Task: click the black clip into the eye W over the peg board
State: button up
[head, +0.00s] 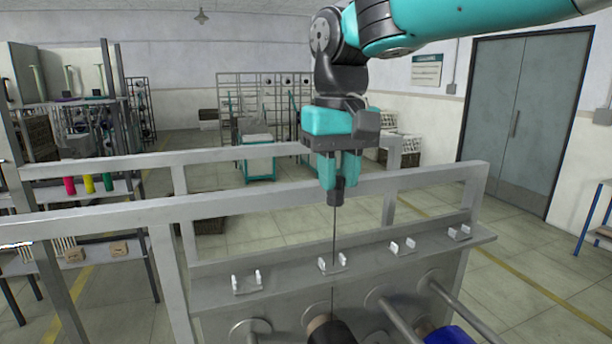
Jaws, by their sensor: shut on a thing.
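My gripper (341,178) is shut on the black clip (336,196), a small dark piece between the teal fingertips. A thin dark thread hangs straight down from the clip toward a brown and black bobbin (330,330) on the peg board (285,325). On the ledge over the board stand several pale open eyes. These are a left one (246,284), one under the clip (332,264), one right of it (402,247) and a far right one (459,233). The clip is above the eyes and apart from them. I see no letter W.
A grey rail (430,179) runs across at about the gripper's height. Pegs (455,303) stick out of the board, one with a blue bobbin (449,336). At left, a shelf (110,192) holds coloured cones. The floor at right is clear.

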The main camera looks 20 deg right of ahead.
aim_at(336, 206)
notch_tip(336, 206, down, 7)
jog(key=b, duration=0.6)
jog(key=shift+a+r, duration=0.1)
jog(key=shift+r, duration=0.15)
jog(key=shift+s, duration=0.15)
jog(key=shift+f+b, duration=1.2)
jog(key=shift+f, duration=0.85)
jog(key=o, duration=0.9)
jog(key=shift+r, duration=0.15)
